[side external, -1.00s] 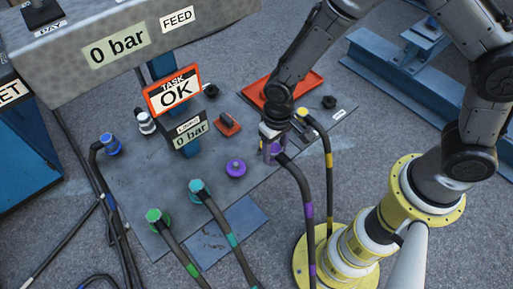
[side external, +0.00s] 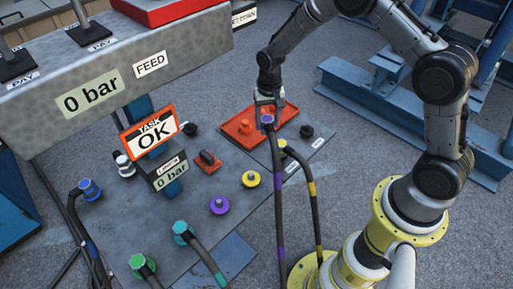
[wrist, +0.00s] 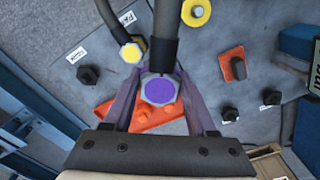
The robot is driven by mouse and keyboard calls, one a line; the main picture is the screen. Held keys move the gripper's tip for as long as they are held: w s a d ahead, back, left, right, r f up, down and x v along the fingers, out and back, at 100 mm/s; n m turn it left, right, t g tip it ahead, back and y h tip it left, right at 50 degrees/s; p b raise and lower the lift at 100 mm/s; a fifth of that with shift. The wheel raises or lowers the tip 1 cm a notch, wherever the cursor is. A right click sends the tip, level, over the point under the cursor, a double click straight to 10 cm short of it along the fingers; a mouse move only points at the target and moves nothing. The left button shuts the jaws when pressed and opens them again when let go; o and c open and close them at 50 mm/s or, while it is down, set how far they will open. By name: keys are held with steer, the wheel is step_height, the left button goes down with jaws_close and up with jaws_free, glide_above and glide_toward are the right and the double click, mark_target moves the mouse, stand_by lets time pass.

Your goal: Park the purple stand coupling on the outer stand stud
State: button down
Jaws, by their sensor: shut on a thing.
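My gripper (side external: 267,116) is shut on the purple coupling (side external: 267,121), whose dark hose with purple bands hangs down. In the wrist view the coupling's purple face (wrist: 160,91) sits between my fingers. It is held in front of the red tray; its exact height is unclear. A bare black stud (side external: 306,130) stands right of the tray beside a white label; it also shows in the wrist view (wrist: 88,73). The yellow coupling (side external: 282,144) with its hose sits close by, near another label. Whatever holds it is hidden.
The red tray (side external: 243,130) lies behind my gripper. Purple (side external: 219,204) and yellow (side external: 250,179) fittings on the plate are bare. Teal (side external: 181,230), green (side external: 141,264) and blue (side external: 89,189) couplings carry hoses.

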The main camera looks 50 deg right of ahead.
steer(key=d+f+m, duration=0.1)
steer(key=d+m, duration=0.2)
steer(key=d, duration=0.9)
steer(key=m, duration=0.2)
glide_above(308, 127)
step_height(308, 127, down, 2)
steer(key=shift+w+f, duration=0.15)
steer(key=shift+f, duration=4.2)
steer(key=shift+f, duration=0.45)
steer(key=shift+c, duration=0.6)
jaws_free()
step_height(308, 127, up, 14)
